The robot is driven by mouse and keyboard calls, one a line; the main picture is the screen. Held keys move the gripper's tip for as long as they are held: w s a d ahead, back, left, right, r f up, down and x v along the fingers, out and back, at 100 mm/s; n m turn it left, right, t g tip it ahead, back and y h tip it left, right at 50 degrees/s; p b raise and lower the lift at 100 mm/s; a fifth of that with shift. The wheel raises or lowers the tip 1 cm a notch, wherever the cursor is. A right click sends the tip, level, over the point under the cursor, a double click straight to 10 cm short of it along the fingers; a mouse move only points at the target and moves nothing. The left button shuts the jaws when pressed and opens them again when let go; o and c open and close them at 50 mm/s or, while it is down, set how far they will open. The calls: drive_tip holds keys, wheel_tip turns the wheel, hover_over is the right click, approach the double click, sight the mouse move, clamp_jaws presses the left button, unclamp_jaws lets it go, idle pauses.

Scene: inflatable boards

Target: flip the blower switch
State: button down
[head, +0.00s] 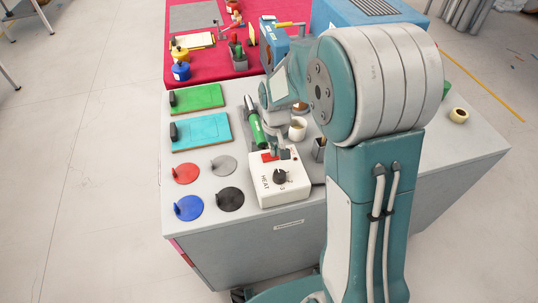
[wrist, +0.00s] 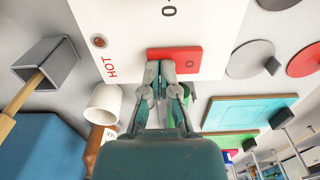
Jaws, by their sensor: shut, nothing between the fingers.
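The white blower box (head: 291,189), with a black knob and the word HEAT, sits on the grey bench near its front edge. Its red rocker switch (head: 266,158) is at the back of the box top, partly hidden by my gripper (head: 280,153). In the wrist view the red switch (wrist: 191,61) shows an O mark at its right end. My gripper (wrist: 160,72) is shut, with its fingertips over the left-middle part of the switch. I cannot tell whether they touch it. A small red lamp (wrist: 99,41) beside the word HOT is on the box (wrist: 120,18).
A white cup (head: 298,130), a green-handled tool (head: 254,128) and a grey holder (head: 319,149) stand close behind the box. Red, grey, blue and black discs lie to the left. Green (head: 198,97) and cyan boards (head: 201,132) lie further back.

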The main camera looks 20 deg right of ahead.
drive_tip(key=shift+r, duration=3.5)
drive_tip(key=shift+r, duration=0.1)
drive_tip(key=s+r+t, duration=0.2)
drive_tip(key=s+r, duration=0.3)
drive_tip(key=s, duration=0.5)
drive_tip(key=s+r+t, duration=0.3)
drive_tip(key=s+r, duration=0.3)
drive_tip(key=s, duration=0.5)
drive_tip(key=shift+r+t, duration=0.15)
drive_tip(key=shift+t, duration=0.15)
